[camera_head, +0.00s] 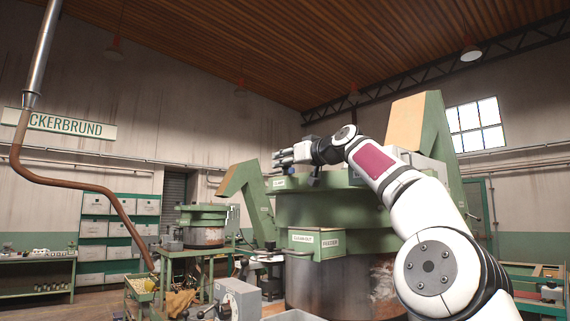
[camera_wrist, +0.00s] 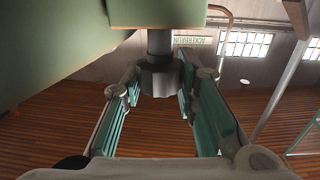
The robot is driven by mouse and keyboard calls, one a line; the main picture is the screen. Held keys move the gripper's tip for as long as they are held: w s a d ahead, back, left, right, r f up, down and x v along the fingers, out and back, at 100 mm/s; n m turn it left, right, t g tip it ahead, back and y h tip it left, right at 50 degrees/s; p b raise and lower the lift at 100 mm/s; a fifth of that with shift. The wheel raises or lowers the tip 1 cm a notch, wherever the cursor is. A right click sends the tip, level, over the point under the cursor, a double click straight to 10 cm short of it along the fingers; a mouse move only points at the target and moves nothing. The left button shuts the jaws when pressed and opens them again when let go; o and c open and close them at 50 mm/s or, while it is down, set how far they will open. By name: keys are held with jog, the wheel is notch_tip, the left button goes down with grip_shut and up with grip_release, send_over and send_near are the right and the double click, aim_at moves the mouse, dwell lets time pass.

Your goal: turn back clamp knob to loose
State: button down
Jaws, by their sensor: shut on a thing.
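The clamp knob (camera_wrist: 160,78) is a dark, lobed knob on a short grey shaft in the wrist view. The shaft runs into a green block (camera_wrist: 158,12) at the top of that view. My gripper (camera_wrist: 160,88) has its teal-padded fingers on either side of the knob and is shut on it. In the head view my gripper (camera_head: 282,157) reaches left over the top of the big green hopper (camera_head: 330,212). I cannot make out the knob there, nor can I read its turn position.
A smaller hopper (camera_head: 203,228) stands farther left.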

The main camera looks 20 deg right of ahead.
dwell(0.5)
jog(key=c, duration=1.2)
grip_release()
jog(key=shift+v, duration=5.95)
jog(key=shift+d, duration=0.15)
